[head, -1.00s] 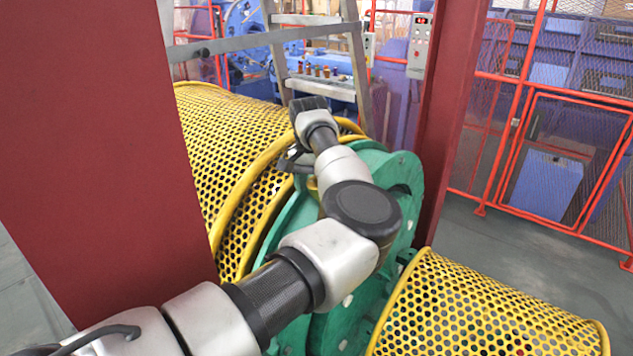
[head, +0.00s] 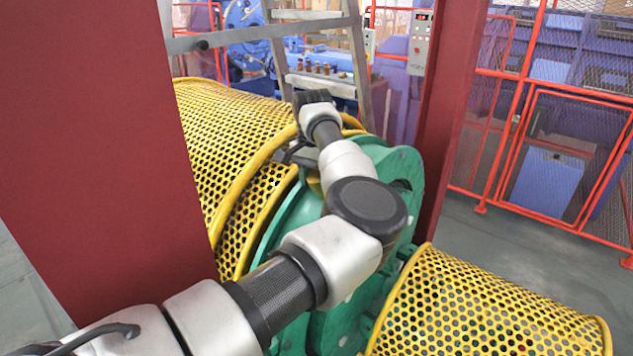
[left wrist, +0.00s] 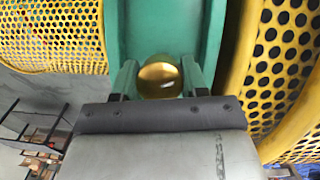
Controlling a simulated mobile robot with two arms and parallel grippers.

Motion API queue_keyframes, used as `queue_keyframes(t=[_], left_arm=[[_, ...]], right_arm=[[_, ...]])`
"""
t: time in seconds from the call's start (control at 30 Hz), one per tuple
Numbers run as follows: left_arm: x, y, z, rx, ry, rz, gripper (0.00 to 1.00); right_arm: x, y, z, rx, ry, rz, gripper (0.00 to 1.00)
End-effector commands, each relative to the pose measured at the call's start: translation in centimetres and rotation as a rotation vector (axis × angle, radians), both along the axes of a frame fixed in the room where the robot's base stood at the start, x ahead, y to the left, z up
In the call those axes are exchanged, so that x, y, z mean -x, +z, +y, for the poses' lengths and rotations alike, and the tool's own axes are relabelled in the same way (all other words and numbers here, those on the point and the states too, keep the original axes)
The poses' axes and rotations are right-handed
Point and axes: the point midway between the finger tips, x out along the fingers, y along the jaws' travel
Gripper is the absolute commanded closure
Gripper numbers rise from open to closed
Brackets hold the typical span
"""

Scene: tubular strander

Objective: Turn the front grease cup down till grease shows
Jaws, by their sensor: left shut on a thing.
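The front grease cup (left wrist: 160,79) shows in the left wrist view as a round, shiny brass cap in front of the green housing (left wrist: 152,28). My left gripper (left wrist: 158,76) has one finger on each side of the cap and is shut on it. In the head view my left gripper (head: 297,154) is at the top of the green housing (head: 402,166), beside the yellow guard, mostly hidden by my own wrist. No grease can be made out on the visible surfaces. My right gripper is not in view.
A perforated yellow guard (head: 232,130) lies close left of my gripper, and another yellow guard (head: 480,305) is at the lower right. Dark red posts (head: 105,130) stand left and right (head: 455,100). A grey metal frame (head: 275,40) and a red mesh fence (head: 560,150) stand behind.

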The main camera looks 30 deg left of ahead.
Motion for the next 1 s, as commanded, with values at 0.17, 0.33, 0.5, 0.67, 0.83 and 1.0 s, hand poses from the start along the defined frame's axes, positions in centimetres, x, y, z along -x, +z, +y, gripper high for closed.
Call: queue_keyframes(t=[0.17,0.33,0.5,0.67,0.83,1.0], left_arm=[[-0.1,-0.3,-0.1,-0.056,-0.125,-0.008,0.8],[-0.1,-0.2,-0.1,-0.113,-0.25,-0.013,0.8],[-0.1,-0.2,-0.1,-0.162,-0.36,-0.018,0.8],[0.0,-0.1,-0.1,-0.196,-0.439,-0.02,0.8],[0.0,0.0,-0.1,-0.22,-0.492,-0.021,0.8],[-0.1,0.1,-0.1,-0.23,-0.516,-0.023,0.8]], right_arm=[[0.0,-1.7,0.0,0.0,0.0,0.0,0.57],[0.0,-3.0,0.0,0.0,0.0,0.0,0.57],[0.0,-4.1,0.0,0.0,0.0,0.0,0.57],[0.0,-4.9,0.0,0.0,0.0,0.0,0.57],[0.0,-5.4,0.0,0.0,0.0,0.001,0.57],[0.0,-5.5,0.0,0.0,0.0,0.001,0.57]])
